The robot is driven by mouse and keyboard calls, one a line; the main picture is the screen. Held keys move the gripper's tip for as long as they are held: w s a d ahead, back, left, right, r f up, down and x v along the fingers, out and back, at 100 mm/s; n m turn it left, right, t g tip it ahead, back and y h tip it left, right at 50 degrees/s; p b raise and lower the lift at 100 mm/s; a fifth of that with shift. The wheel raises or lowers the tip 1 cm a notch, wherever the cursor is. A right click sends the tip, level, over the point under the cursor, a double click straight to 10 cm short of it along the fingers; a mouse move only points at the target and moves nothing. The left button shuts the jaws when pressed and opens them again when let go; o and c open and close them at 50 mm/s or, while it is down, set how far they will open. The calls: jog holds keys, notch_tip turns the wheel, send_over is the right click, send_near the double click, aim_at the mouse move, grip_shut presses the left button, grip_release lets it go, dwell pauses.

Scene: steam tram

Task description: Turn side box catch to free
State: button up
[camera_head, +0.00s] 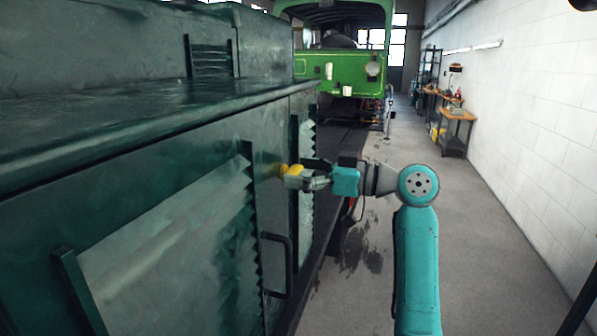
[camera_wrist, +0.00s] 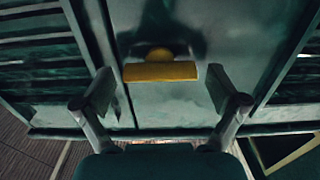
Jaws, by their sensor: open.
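The side box catch (camera_wrist: 160,71) is a yellow bar with a rounded yellow boss behind it, on the dark green side of the tram. In the wrist view the bar lies level across the picture, between and just beyond the fingertips. My gripper (camera_wrist: 161,90) is open, one finger on each side of the bar, with gaps visible at both ends. In the head view the yellow catch (camera_head: 284,169) shows at the tip of my gripper (camera_head: 297,178), partly hidden by it. I cannot tell from the head view whether they touch.
The green side panel (camera_head: 160,170) fills the left, with louvred sections and a dark handle (camera_head: 287,262) below the catch. A bright green tram (camera_head: 345,70) stands behind. A workbench (camera_head: 456,117) stands by the white right wall. The grey floor (camera_head: 470,230) right of my arm is clear.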

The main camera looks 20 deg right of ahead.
jog(key=c, duration=1.1)
jog(key=shift+c, duration=0.2)
jog(key=shift+m, duration=0.3)
jog(key=m, duration=0.9)
jog(key=shift+w+d+f, duration=0.1)
jog(key=shift+w, duration=0.05)
jog(key=m, duration=0.4)
jog(key=shift+f+m, duration=0.15)
jog(key=shift+m, duration=1.95)
